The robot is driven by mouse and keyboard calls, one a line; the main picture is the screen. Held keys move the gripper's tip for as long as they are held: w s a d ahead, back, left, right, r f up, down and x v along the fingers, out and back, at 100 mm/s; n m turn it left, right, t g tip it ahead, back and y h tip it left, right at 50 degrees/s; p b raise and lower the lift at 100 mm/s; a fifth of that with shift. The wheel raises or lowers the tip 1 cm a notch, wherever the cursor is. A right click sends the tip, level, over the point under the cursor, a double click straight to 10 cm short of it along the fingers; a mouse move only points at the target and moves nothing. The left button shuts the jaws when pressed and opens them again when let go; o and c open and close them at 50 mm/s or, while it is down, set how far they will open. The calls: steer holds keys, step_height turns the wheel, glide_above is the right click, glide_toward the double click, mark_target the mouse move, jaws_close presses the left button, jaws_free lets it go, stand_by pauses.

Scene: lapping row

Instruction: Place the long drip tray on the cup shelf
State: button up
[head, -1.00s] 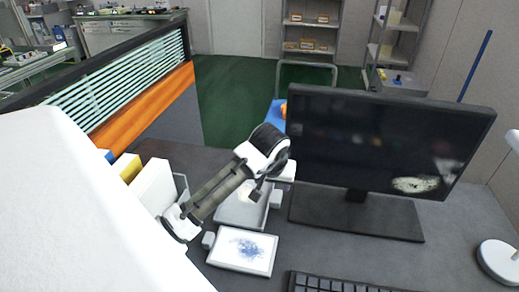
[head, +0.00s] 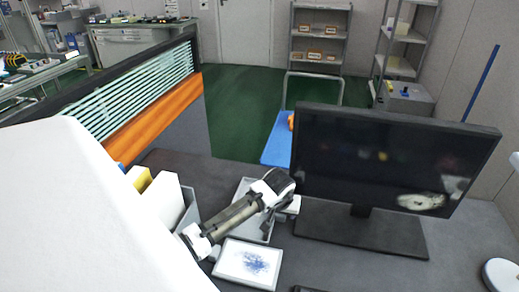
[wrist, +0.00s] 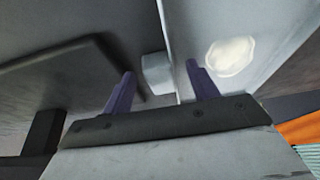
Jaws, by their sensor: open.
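A light grey tray (head: 245,192), probably the long drip tray, lies on the dark desk under my arm in the head view; my arm hides part of it. My gripper (head: 284,212) is low beside it, left of the monitor base; its fingertips are hard to make out there. In the wrist view my gripper (wrist: 160,82) is open, its two purple fingers apart. The pale tray wall (wrist: 172,45) runs into the gap between them, and the fingers are not closed on it. A cup shelf cannot be identified for certain; a shelf unit (head: 320,42) stands far back.
A black monitor (head: 395,155) stands close right of my gripper on a wide base (head: 370,235). A white framed panel with blue marks (head: 248,264) lies in front. A small pale block (wrist: 155,72) sits beside the tray wall. Upright binders (head: 160,195) stand left. Green floor lies beyond.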

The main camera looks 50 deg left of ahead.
steer(key=shift+c, duration=0.3)
jaws_close()
steer(key=shift+r, duration=0.1)
